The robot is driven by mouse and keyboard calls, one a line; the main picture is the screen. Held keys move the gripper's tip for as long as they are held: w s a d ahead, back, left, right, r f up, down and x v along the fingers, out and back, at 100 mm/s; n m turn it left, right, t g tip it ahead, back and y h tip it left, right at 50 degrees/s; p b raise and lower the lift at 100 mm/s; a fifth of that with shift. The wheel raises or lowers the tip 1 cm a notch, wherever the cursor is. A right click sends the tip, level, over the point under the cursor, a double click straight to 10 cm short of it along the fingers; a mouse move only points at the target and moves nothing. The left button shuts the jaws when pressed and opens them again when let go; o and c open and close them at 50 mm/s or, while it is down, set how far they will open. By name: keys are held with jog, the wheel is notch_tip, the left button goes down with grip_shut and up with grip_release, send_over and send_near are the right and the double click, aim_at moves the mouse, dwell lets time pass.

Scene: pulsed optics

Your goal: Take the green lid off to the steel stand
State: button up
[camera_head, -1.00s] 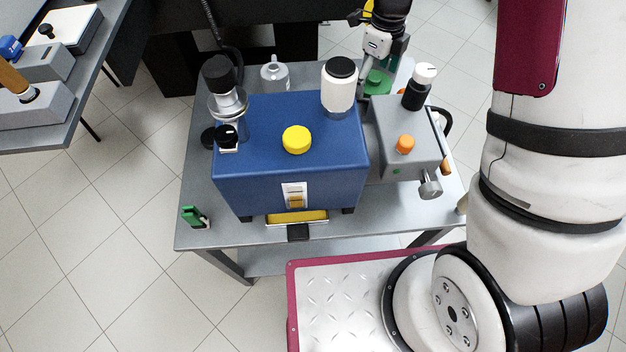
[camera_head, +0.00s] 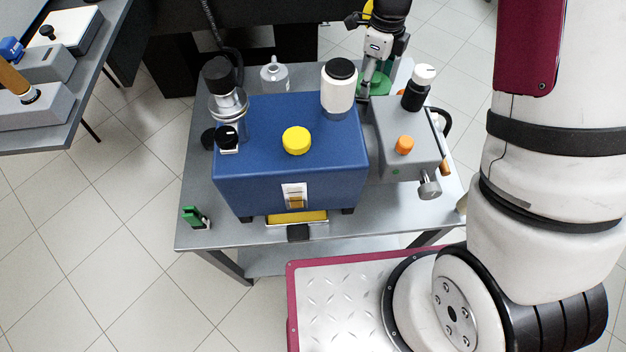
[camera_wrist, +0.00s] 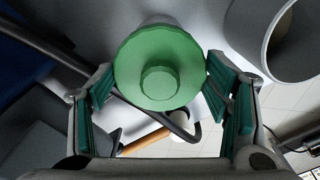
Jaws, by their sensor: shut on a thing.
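The green lid (camera_wrist: 158,60) is a round disc with a raised knob, seen face-on in the wrist view. My gripper (camera_wrist: 160,88) has its teal-padded fingers on either side of the disc and is shut on it. In the head view my gripper (camera_head: 368,85) is behind the blue box, and the green lid (camera_head: 378,84) shows partly at its fingers. The arm and grey machine hide part of it. A pale rounded part shows just behind the lid in the wrist view; I cannot tell whether they touch. I cannot single out the steel stand.
A blue box (camera_head: 270,165) with a yellow knob fills the middle of the grey table (camera_head: 225,235). A grey hollow cylinder (camera_wrist: 262,40) is at right in the wrist view.

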jog(key=shift+n, duration=1.2)
jog(key=shift+c, duration=0.5)
jog(key=shift+n, duration=0.4)
jog(key=shift+c, duration=1.4)
jog(key=shift+f, duration=0.1)
jog(key=n, duration=0.4)
jog(key=shift+s, duration=0.1)
jog(key=shift+n, duration=0.4)
jog(key=n, duration=0.3)
jog(key=shift+n+p, duration=0.3)
jog(key=shift+n, duration=0.6)
